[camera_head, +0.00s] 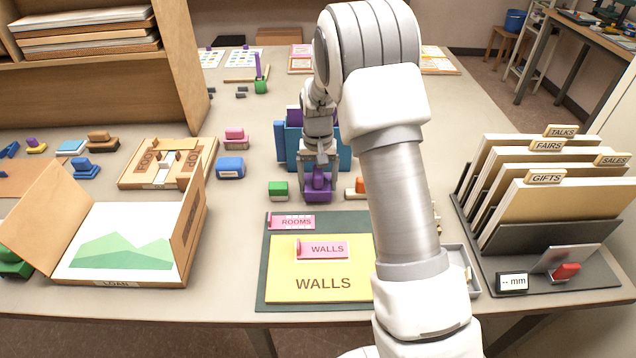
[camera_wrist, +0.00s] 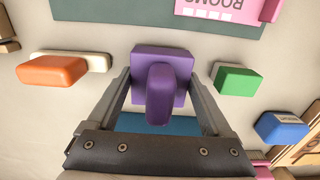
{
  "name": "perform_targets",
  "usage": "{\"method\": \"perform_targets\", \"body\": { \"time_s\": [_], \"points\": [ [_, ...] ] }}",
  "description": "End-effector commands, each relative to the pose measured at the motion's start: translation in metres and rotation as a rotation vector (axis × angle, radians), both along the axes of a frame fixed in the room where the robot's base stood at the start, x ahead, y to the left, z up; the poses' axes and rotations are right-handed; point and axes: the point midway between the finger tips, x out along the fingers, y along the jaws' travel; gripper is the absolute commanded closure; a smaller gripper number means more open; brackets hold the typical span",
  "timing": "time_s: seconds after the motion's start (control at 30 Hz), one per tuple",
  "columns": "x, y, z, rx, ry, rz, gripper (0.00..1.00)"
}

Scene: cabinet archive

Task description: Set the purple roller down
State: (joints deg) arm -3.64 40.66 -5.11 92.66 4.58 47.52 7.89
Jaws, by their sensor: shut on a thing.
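The purple roller (camera_head: 318,190) has a wide base and a rounded upright handle. In the head view it is at table level or just above it, behind the dark green mat. I cannot tell whether its base touches the table. My gripper (camera_head: 319,170) points down over it. In the wrist view the roller (camera_wrist: 160,95) is between the two fingers of my gripper (camera_wrist: 158,78), which are shut on it. My gripper hides part of the roller in the head view.
A green block (camera_head: 278,190) stands close left of the roller, and an orange-topped block (camera_head: 357,186) close right. Blue holders (camera_head: 290,145) stand behind. The green mat (camera_head: 263,270) with yellow and pink sheets lies in front. A file rack (camera_head: 590,275) is at right.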

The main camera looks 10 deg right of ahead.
Motion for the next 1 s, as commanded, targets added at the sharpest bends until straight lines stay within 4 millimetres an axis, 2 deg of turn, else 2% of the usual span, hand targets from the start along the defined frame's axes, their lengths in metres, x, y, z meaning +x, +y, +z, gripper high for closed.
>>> {"method": "perform_targets", "body": {
  "time_s": [0.07,0.4,0.43,0.5,0.83,1.0],
  "points": [
    [0.0,0.0,-0.006,0.0,0.0,0.0,0.68],
    [0.0,0.0,-0.01,0.0,-0.002,0.0,0.68],
    [0.0,0.0,-0.01,0.0,-0.001,0.0,0.12],
    [0.0,0.0,-0.009,0.0,-0.001,0.0,0.0],
    [0.0,0.0,-0.003,0.0,-0.002,0.001,0.0],
    [0.002,0.0,0.025,0.0,-0.006,0.001,0.0]
  ]
}}
